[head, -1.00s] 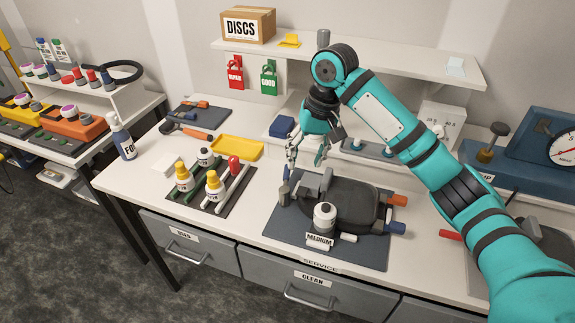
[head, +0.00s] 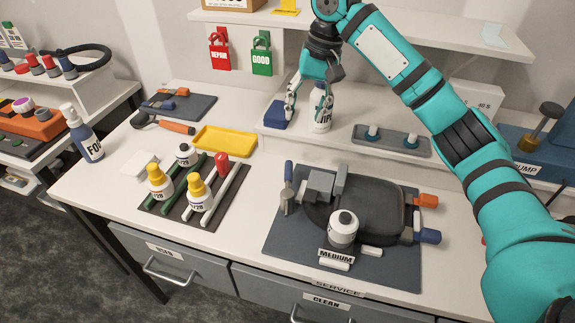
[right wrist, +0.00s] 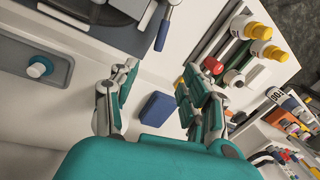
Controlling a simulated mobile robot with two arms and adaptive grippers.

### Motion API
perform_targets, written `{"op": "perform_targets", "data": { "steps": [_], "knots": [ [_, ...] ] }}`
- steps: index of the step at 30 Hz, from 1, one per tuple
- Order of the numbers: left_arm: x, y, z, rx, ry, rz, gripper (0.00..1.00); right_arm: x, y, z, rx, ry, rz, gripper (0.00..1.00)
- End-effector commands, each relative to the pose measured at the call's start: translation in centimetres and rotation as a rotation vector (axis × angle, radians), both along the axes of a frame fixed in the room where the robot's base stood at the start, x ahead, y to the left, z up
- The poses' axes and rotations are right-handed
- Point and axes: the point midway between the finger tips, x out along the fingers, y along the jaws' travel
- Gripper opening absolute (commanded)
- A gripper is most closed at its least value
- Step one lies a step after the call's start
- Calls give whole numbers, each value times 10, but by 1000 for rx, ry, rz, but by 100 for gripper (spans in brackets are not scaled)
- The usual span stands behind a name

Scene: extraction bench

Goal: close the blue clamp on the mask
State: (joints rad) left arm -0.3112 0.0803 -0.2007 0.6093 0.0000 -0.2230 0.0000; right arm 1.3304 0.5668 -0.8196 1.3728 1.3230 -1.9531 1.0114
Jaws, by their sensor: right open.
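The dark grey mask (head: 368,205) lies on a grey service mat (head: 283,243) on the bench. The blue clamp (head: 427,236) sticks out at its front right corner, with an orange clamp (head: 427,201) behind it on the same side. I cannot tell whether the blue clamp is open or closed. My right gripper (head: 306,112) is open and empty, behind and left of the mask, near a blue block (head: 276,115). In the right wrist view the open fingers (right wrist: 152,100) frame that block (right wrist: 157,113). My left gripper is not in view.
A white canister (head: 343,229) and MEDIUM label stand in front of the mask. A blue-handled tool (head: 288,185) is at the mat's left. A white bottle (head: 322,122) is behind the gripper. A bottle rack (head: 207,209) stands left, and a shelf (head: 400,35) overhangs the back.

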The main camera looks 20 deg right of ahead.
Motion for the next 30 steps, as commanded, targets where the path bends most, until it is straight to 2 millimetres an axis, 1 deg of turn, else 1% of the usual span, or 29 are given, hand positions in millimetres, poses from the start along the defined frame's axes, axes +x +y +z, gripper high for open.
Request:
{"op": "perform_targets", "data": {
  "steps": [2,5,10,18,21,24,30],
  "knots": [
    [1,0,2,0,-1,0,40,0,1,-8,-1,1,0,47],
    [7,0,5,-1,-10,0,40,1,5,-25,-1,3,1,47],
    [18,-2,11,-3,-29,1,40,3,12,-61,-2,4,2,47],
    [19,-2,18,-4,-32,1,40,6,22,-119,-1,3,2,47],
    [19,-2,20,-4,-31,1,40,7,26,-136,-1,2,1,47],
    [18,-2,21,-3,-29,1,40,9,28,-150,-1,1,0,47],
    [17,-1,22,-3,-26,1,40,10,31,-164,0,-1,2,47]
  ]
}}
